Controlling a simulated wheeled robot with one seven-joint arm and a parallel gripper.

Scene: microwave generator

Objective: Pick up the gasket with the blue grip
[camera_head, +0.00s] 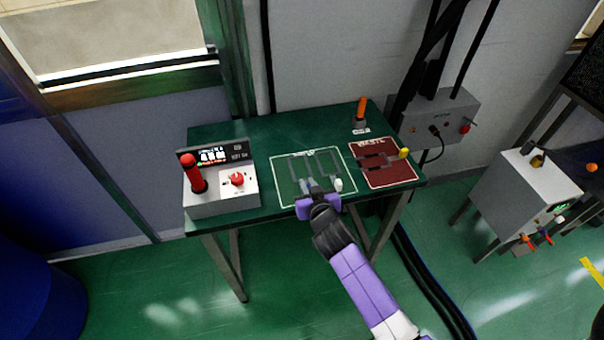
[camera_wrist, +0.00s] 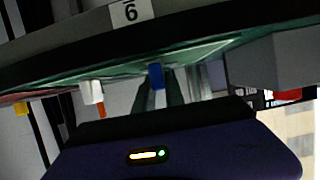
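The blue grip (camera_wrist: 156,76) shows in the wrist view between the two dark fingers of my gripper (camera_wrist: 157,88). I cannot tell whether the fingers touch it. In the head view my purple gripper (camera_head: 314,190) is at the front edge of the green-outlined area (camera_head: 285,192), and a small bluish part (camera_head: 306,184) shows at its fingertips. Grey gasket shapes (camera_head: 296,164) lie flat in that area; my gripper hides part of them. A white grip (camera_head: 338,185) stands just right of my gripper, and also shows in the wrist view (camera_wrist: 93,90).
The green table (camera_head: 270,138) bears a control box (camera_head: 222,199) with a red lever at left. At right is a red waste area (camera_head: 388,176) with a grey piece and yellow grip (camera_head: 404,153). An orange-handled object (camera_head: 361,110) stands at the back.

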